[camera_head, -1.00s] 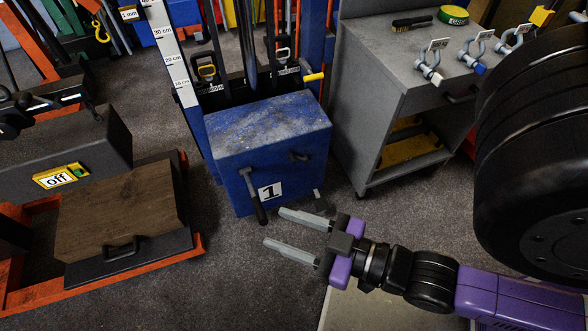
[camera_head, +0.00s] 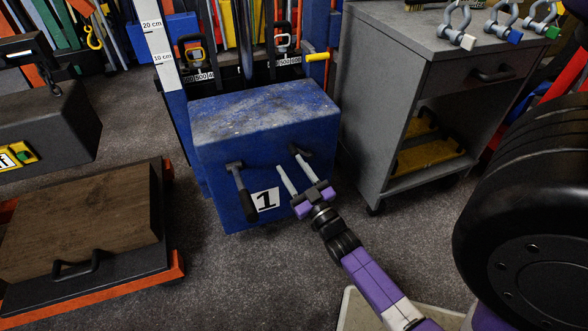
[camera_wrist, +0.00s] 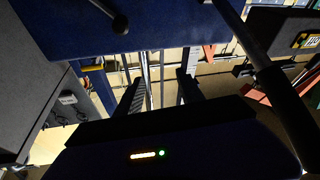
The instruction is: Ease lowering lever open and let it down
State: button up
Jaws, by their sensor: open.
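The blue jack box (camera_head: 262,120) carries a white "1" label on its front. A grey-black lever (camera_head: 241,190) hangs down left of the label. A shorter dark lever (camera_head: 300,152) sits at the upper right of the front. Neither is marked, so I cannot tell which is the lowering lever. My gripper (camera_head: 285,159) is open, its fingers pointing up at the box front beside the shorter lever; contact is unclear. In the wrist view, my fingers (camera_wrist: 160,90) are apart and empty. A black knob on a rod (camera_wrist: 120,24) and a long dark handle (camera_wrist: 278,85) show against the box.
A grey cabinet (camera_head: 385,105) with shackles on top stands right of the box. A large black wheel (camera_head: 530,190) fills the right side. A wooden block (camera_head: 80,220) on an orange-edged frame lies left. Bare floor shows in front of the box.

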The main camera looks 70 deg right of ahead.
aim_at(294, 152)
jog(key=s+d+f+m+h+b, duration=0.1)
jog(key=d+f+h+b, duration=0.15)
jog(key=d+f, duration=0.45)
jog(key=shift+g, duration=0.4)
jog(key=b+x, duration=0.1)
jog(key=x, duration=0.5)
jog(key=shift+w+d+f, duration=0.1)
jog(key=shift+w+d, duration=0.1)
jog(key=shift+d, duration=0.05)
grip_shut()
dwell(0.7)
